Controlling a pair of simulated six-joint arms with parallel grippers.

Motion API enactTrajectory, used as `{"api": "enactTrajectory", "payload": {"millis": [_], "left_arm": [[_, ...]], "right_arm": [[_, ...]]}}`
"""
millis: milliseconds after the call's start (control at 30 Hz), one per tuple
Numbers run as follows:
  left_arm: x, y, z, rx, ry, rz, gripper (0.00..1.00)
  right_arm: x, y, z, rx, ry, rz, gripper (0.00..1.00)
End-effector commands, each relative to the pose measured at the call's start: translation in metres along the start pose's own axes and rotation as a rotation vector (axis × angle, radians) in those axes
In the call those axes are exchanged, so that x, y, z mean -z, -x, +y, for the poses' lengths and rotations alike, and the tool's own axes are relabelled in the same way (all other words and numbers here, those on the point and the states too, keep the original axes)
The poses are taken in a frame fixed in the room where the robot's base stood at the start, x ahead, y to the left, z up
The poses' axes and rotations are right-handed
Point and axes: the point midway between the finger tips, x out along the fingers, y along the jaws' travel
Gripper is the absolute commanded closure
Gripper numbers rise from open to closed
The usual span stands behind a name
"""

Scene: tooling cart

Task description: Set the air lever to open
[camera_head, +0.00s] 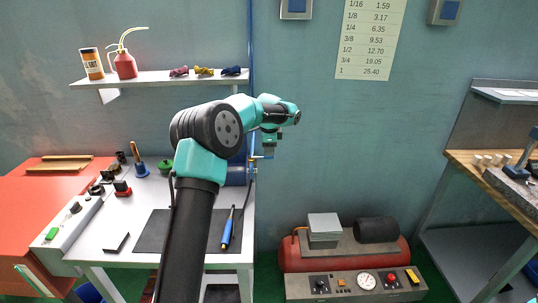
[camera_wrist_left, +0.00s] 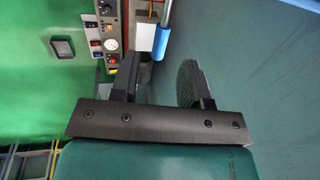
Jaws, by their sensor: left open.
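A rod with a blue sleeve (camera_wrist_left: 162,42), which looks like the air lever's handle, shows in the left wrist view just past the fingertips, roughly in line with the gap between them. In the head view, a small brass-coloured fitting (camera_head: 262,157) sits on the wall pipe just under my left gripper (camera_head: 269,147); the lever there is mostly hidden by the gripper. My left gripper (camera_wrist_left: 158,74) is open and empty, its fingers apart with no contact visible.
A blue pipe (camera_head: 251,50) runs down the wall beside a shelf (camera_head: 180,77). The white cart (camera_head: 118,218) with a blue screwdriver (camera_head: 228,228) stands left. A red compressor (camera_head: 292,258) with a control panel (camera_head: 330,286) is low right. A workbench (camera_head: 462,160) stands far right.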

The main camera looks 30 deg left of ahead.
Motion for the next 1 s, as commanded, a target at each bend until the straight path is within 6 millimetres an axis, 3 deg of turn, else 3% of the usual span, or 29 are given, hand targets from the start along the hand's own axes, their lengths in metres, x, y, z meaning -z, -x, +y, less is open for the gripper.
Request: {"api": "enactTrajectory", "payload": {"millis": [233,600,1000], "left_arm": [[0.000,-0.031,0.001,-0.001,-0.001,0.000,0.58],[0.000,-0.036,0.000,0.000,-0.001,0.001,0.58],[0.000,-0.036,0.000,0.000,-0.001,0.001,0.95]], "right_arm": [[0.000,0.000,0.000,0.000,0.000,0.000,0.57],[0.000,0.000,0.000,0.000,0.000,0.000,0.57],[0.000,0.000,0.000,0.000,0.000,0.000,0.57]]}}
